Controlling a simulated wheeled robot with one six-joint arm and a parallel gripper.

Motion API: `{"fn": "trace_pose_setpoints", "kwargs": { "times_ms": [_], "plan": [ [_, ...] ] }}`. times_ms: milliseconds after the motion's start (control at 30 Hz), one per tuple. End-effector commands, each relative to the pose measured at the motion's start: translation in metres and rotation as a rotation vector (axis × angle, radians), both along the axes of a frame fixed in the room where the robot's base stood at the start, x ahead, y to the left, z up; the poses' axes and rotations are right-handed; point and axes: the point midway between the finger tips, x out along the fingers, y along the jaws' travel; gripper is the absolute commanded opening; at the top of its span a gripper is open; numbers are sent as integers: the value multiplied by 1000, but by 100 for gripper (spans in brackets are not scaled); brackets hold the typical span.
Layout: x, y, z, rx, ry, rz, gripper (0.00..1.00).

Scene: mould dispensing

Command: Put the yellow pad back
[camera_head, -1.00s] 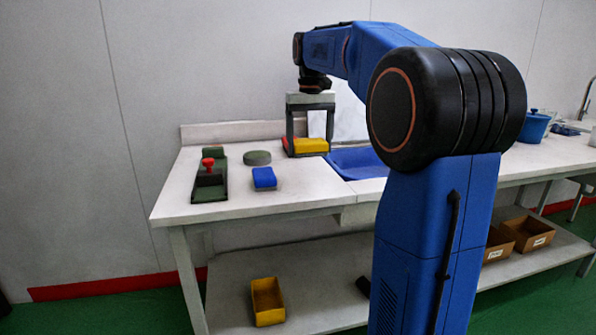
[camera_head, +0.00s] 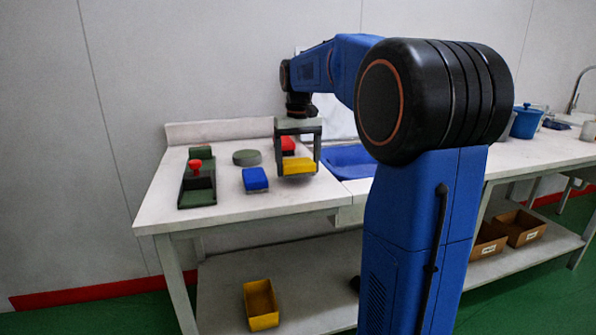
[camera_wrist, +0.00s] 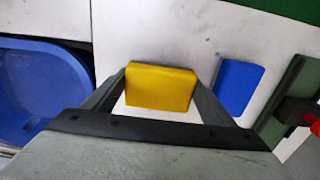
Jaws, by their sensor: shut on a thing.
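The yellow pad (camera_head: 298,167) is between the two fingers of my gripper (camera_head: 298,172) in the head view. My gripper is shut on it, and the pad is near the right side of the white table top. In the wrist view the yellow pad (camera_wrist: 160,87) sits between the fingertips (camera_wrist: 160,95). A blue pad (camera_head: 255,179) lies to the left of the gripper, apart from it. A red pad (camera_head: 287,145) lies behind the gripper and is partly hidden by it.
A round grey-green disc (camera_head: 247,157) and a dark green tray with a red-knobbed tool (camera_head: 197,183) are on the left. A blue basin (camera_head: 347,157) is right of the gripper. A yellow bin (camera_head: 261,304) is on the lower shelf. Bare table (camera_head: 222,209) shows at the front.

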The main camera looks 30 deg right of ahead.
Motion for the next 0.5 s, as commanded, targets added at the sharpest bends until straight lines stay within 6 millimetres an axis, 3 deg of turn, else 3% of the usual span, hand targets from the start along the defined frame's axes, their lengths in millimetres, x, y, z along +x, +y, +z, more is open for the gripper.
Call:
{"fn": "trace_pose_setpoints", "kwargs": {
  "times_ms": [133, 500],
  "plan": [
    [0, 0, -17, 0, 1, 0, 57],
    [0, 0, -21, 0, 0, 0, 57]
  ]
}}
